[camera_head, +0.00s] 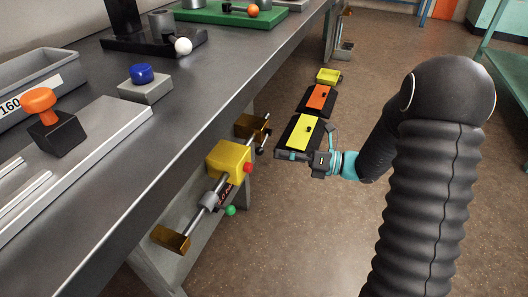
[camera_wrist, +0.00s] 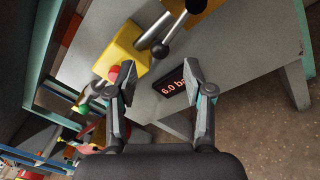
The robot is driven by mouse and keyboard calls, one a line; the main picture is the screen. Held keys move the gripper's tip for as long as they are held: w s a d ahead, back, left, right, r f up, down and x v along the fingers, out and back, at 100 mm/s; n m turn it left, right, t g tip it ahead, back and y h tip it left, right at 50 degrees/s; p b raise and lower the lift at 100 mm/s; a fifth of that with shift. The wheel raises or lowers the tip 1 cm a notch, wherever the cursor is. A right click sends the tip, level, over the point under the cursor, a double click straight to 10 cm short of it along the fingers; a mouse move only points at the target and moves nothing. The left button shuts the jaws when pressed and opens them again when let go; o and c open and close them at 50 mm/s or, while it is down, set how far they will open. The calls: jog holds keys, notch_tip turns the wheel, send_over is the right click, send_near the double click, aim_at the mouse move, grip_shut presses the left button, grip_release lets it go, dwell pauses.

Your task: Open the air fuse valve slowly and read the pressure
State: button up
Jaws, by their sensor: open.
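A yellow valve block (camera_head: 228,160) sits on a metal pipe along the workbench's side, with a red knob (camera_head: 247,167) on it. The block (camera_wrist: 128,50) also shows in the wrist view, beside a metal lever with a black ball end (camera_wrist: 160,50). A dark display (camera_wrist: 178,85) with red digits reads "6.0 ba", its end cut off. My gripper (camera_head: 305,147) is right of the block in the head view, apart from it. In the wrist view my gripper (camera_wrist: 160,68) is open and empty, its fingers pointing towards the block and lever.
The workbench (camera_head: 215,85) runs along the left. A green knob (camera_head: 231,210) hangs below the pipe, and a brass block (camera_head: 170,239) is at its near end. Yellow and orange cases (camera_head: 319,98) lie beyond my gripper. The brown floor is open at right.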

aim_at(263, 150)
jog(key=a, duration=0.3)
jog(key=w+a, duration=0.1)
jog(key=a, duration=0.1)
jog(key=shift+a, duration=0.35)
